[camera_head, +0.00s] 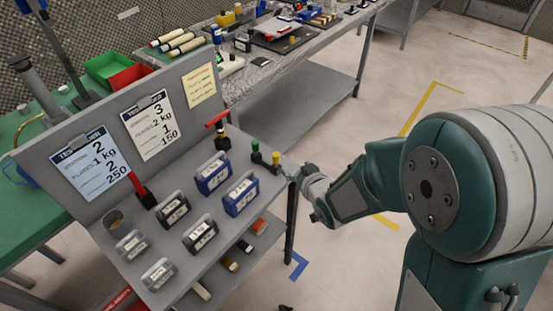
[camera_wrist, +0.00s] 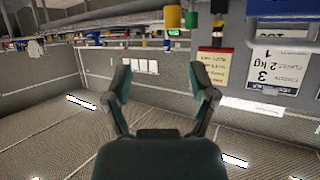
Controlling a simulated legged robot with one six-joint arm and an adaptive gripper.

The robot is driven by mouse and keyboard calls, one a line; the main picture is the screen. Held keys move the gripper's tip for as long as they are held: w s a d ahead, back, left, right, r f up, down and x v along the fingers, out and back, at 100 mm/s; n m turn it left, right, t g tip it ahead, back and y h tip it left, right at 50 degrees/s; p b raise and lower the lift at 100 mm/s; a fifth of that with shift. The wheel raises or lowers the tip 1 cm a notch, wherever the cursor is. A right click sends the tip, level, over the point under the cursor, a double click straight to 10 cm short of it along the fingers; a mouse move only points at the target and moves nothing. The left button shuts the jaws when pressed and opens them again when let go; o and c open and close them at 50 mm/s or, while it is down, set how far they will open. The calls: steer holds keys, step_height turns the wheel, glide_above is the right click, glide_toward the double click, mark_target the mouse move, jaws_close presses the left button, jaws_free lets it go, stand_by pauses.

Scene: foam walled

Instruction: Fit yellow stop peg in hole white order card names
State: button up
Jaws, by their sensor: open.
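The yellow stop peg (camera_head: 276,158) stands at the right end of the grey sloped stand, beside a green peg (camera_head: 255,146). Both also show inverted at the top of the wrist view, yellow (camera_wrist: 173,17) left of green (camera_wrist: 191,18). The white order card (camera_head: 152,124) is on the upright panel and reads 3, 2 kg, 1, 150. In the wrist view it is upside down (camera_wrist: 278,66). My gripper (camera_head: 300,178) is just right of the yellow peg, apart from it. In the wrist view its fingers (camera_wrist: 163,78) are spread and empty. I cannot make out the peg holes.
A blue card (camera_head: 91,164) and a yellow note (camera_head: 199,86) flank the white card. Blue blocks (camera_head: 240,194) and grey blocks (camera_head: 172,208) stand on the stand, with red-handled items (camera_head: 141,190). A cluttered workbench (camera_head: 285,62) is behind. Floor at right is clear.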

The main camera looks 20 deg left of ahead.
mark_target(278, 159)
steer(key=shift+y, duration=0.4)
steer(key=x, duration=0.8)
steer(key=s+f+x, duration=0.1)
steer(key=x, duration=0.3)
steer(key=shift+s+a, duration=0.1)
steer(key=shift+a, duration=0.3)
jaws_close()
